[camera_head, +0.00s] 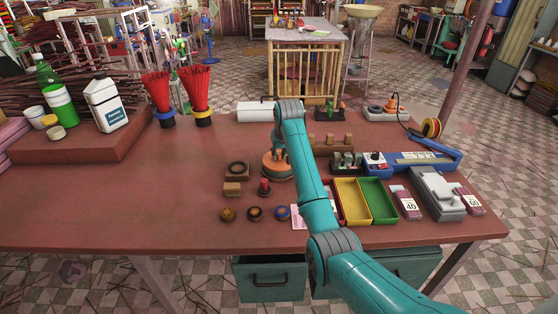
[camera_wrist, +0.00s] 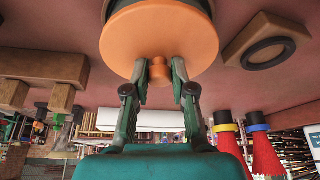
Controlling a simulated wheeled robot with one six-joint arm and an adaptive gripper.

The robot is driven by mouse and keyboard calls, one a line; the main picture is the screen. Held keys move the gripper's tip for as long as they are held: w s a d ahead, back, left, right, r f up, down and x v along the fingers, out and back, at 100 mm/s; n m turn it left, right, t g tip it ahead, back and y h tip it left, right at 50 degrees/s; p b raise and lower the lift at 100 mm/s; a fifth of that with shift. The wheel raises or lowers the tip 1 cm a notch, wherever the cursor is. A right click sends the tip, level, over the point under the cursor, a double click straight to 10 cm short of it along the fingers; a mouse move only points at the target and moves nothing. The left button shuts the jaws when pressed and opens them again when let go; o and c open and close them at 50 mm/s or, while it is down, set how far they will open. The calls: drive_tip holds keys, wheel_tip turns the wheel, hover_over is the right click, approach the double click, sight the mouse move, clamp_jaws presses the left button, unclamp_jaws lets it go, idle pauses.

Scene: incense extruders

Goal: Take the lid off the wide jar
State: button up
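The wide jar (camera_wrist: 108,12) shows its dark body past the edge of a round orange lid (camera_wrist: 160,35) in the upside-down wrist view. The lid has a small knob (camera_wrist: 160,72) at its middle. My gripper (camera_wrist: 159,72) has one finger on each side of the knob. The fingers are apart, with a small gap at least on the left side of the knob. In the head view the lid (camera_head: 271,168) shows left of my arm at mid-table. My arm hides part of it and most of the gripper.
Yellow (camera_head: 352,203) and green (camera_head: 379,203) trays lie to the right. Red incense bundles (camera_head: 196,90) stand at the back left. The table's left front is clear.

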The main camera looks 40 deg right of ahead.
clamp_jaws()
